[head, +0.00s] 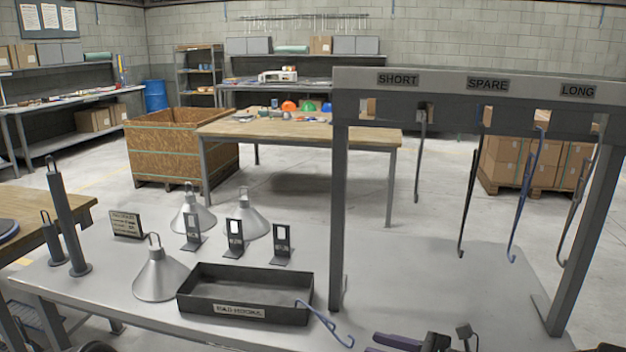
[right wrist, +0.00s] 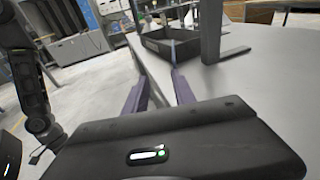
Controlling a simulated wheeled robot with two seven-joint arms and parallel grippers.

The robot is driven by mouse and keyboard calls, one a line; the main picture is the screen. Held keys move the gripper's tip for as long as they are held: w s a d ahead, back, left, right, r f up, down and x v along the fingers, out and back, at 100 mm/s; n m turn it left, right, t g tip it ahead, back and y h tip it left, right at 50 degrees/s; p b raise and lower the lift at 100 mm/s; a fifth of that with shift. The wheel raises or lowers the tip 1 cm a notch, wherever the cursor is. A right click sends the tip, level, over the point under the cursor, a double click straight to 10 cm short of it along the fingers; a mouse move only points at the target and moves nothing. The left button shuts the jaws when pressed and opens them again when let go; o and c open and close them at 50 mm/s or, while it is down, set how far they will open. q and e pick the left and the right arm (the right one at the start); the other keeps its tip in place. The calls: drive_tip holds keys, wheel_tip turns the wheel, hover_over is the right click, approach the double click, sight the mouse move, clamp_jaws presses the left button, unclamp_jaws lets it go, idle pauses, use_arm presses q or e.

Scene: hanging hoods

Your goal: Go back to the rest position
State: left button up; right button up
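My right gripper (head: 410,343) shows at the bottom edge of the head view, low over the grey table. In the right wrist view its two purple fingers (right wrist: 160,92) stand apart, with nothing held between them. A blue hook (head: 325,322) lies over the right rim of the black tray (head: 190,306), its curled end outside. The tray (right wrist: 190,50) also shows ahead in the right wrist view. My left gripper is not clearly visible in either view.
The rack (head: 338,200) bears SHORT, SPARE and LONG labels; several hooks (head: 468,205) hang from it. Three grey conical hoods (head: 160,278), small stands (head: 281,246) and two dark posts (head: 66,220) stand on the table (head: 120,305). The table is clear behind the rack's left leg.

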use_arm(q)
wheel_tip(320, 180, up, 5)
drive_tip(key=p, duration=0.4)
drive_tip(key=shift+d+p, duration=0.15)
drive_tip(key=shift+p, duration=0.2)
use_arm(e)
drive_tip(key=s+a+f+n+g+h, duration=0.2)
drive_tip(key=s+f+n+h, duration=0.1)
drive_tip(key=s+f+n, duration=0.4)
drive_tip(key=s+a+f+n+g+h, duration=0.2)
drive_tip(key=s+f+n, duration=0.5)
drive_tip(key=s+f, duration=0.5)
drive_tip(key=s+a+f+n+g+h, duration=0.2)
drive_tip(key=s+f+n+h, duration=0.3)
drive_tip(key=s+f+n, duration=0.3)
wheel_tip(320, 180, down, 3)
drive_tip(key=shift+s+a+r+g, duration=0.1)
drive_tip(key=shift+s+a+g, duration=0.2)
drive_tip(key=shift+s+g, duration=0.7)
use_arm(q)
drive_tip(key=shift+c, duration=0.5)
use_arm(e)
drive_tip(key=shift+s+t, duration=0.15)
drive_tip(key=shift+t, duration=0.15)
